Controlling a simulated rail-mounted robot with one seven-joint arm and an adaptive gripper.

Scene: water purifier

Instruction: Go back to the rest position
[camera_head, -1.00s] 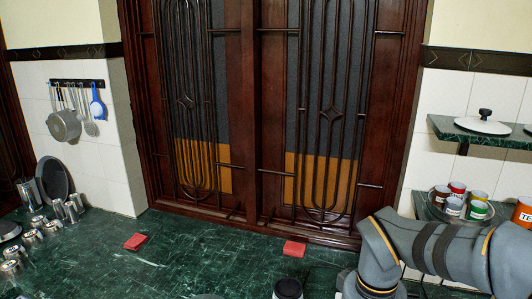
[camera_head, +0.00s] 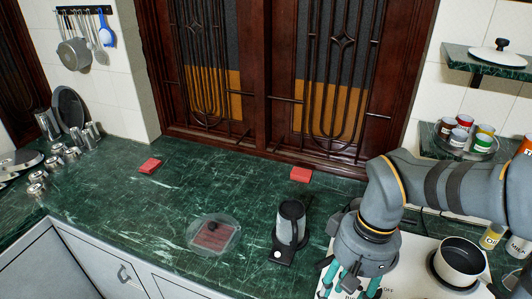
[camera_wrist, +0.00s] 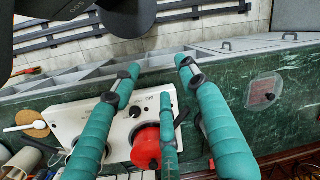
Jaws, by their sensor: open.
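My gripper (camera_head: 350,284) has several teal fingers and hangs at the lower right of the head view, above the white stove (camera_head: 413,246). In the wrist view the fingers of my gripper (camera_wrist: 160,80) are spread apart with nothing between their tips. A red round object (camera_wrist: 147,148) sits on the stove under the fingers in the wrist view, partly covered by one finger. I cannot tell whether any finger touches it. My arm hides that part of the stove in the head view.
The counter's left middle is clear.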

